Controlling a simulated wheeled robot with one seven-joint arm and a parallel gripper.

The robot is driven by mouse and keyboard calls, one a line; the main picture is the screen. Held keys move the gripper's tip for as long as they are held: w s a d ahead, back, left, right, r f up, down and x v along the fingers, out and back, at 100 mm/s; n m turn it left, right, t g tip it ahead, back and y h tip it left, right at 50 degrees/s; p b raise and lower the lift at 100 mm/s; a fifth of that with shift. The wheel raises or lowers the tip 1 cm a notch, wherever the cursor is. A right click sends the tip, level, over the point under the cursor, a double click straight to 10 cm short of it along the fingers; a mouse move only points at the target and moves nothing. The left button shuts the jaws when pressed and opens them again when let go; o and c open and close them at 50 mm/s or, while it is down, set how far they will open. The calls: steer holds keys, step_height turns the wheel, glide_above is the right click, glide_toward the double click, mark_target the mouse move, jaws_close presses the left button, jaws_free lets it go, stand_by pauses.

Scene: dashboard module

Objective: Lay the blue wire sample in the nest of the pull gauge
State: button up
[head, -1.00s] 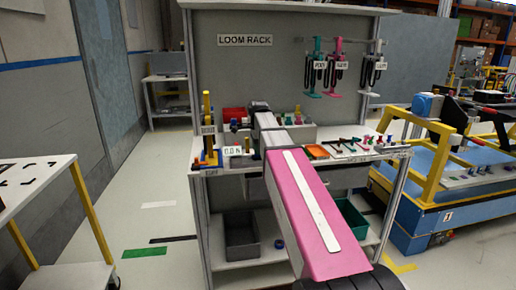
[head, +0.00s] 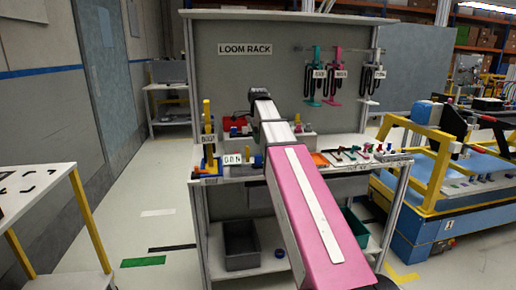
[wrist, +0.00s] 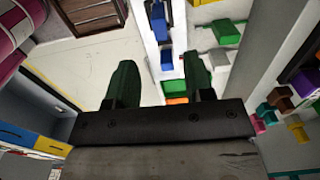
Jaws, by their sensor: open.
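My gripper (wrist: 160,62) shows in the wrist view as two dark green fingers spread apart, with nothing held between them. In the head view the dark end of my arm (head: 260,88) is raised over the back of the bench; the fingers cannot be made out. A yellow post on a blue base (head: 208,150) stands at the left end of the bench; it may be the pull gauge, but its nest is too small to see. Small blue parts lie near it, one beside a white label (head: 232,159). I cannot tell which, if any, is the blue wire sample.
The bench (head: 225,174) carries a red bin (head: 235,123) and several small coloured parts at the right. Hanging tools (head: 336,75) are on the back panel. A blue and yellow cart (head: 430,195) stands right, a white table (head: 40,190) left.

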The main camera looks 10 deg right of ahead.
steer(key=shift+r, duration=0.95)
steer(key=shift+s, duration=0.15)
